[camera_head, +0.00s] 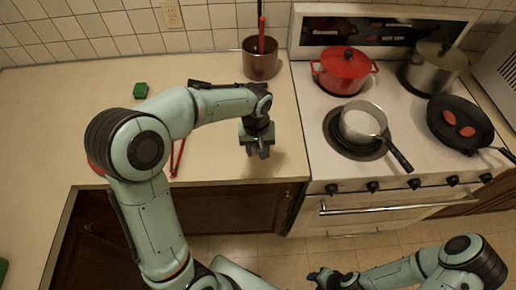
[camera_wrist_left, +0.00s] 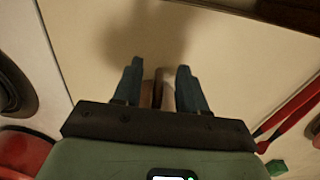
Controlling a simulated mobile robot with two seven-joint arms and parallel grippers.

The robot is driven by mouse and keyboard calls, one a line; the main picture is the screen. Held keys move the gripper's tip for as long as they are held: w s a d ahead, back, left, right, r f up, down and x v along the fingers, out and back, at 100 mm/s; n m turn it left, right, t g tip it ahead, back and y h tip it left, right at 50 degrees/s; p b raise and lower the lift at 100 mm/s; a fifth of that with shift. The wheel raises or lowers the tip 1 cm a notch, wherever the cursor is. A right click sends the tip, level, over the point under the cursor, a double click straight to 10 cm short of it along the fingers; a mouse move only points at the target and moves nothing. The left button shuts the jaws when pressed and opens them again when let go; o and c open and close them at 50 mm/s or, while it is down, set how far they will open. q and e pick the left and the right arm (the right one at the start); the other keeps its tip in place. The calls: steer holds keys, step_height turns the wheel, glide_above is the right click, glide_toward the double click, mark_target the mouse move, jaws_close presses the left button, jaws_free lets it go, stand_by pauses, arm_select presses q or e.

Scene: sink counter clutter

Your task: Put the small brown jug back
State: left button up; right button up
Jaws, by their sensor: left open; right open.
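A round brown jug-like vessel (camera_head: 261,68) stands upright at the back of the counter, beside the stove, with a red-handled utensil (camera_head: 262,35) in it. It is the only brown vessel I can make out. My left gripper (camera_head: 259,152) is open and points down over the counter, in front of and apart from the vessel. In the left wrist view its fingers (camera_wrist_left: 158,85) are apart. A narrow brown patch shows between them, too little to identify. My right gripper (camera_head: 322,277) is open, low in front of the stove and away from the counter.
The stove holds a red lidded pot (camera_head: 345,72), a steel pot (camera_head: 433,68), a light saucepan (camera_head: 362,122) and a black frying pan (camera_head: 460,124). A green block (camera_head: 140,90) and red tongs-like sticks (camera_head: 178,158) lie on the counter (camera_head: 60,110), which has clear room at left.

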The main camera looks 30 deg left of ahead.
arm_select(q)
step_height(320, 180, up, 12)
steer(key=p, duration=0.1)
steer(key=shift+a+f, duration=0.15)
steer(key=shift+f, duration=0.05)
arm_select(e)
steer(key=shift+w+r, duration=0.8)
steer(key=shift+w, duration=0.05)
arm_select(q)
steer(key=shift+s+f, duration=0.1)
arm_select(e)
steer(key=shift+s, duration=0.1)
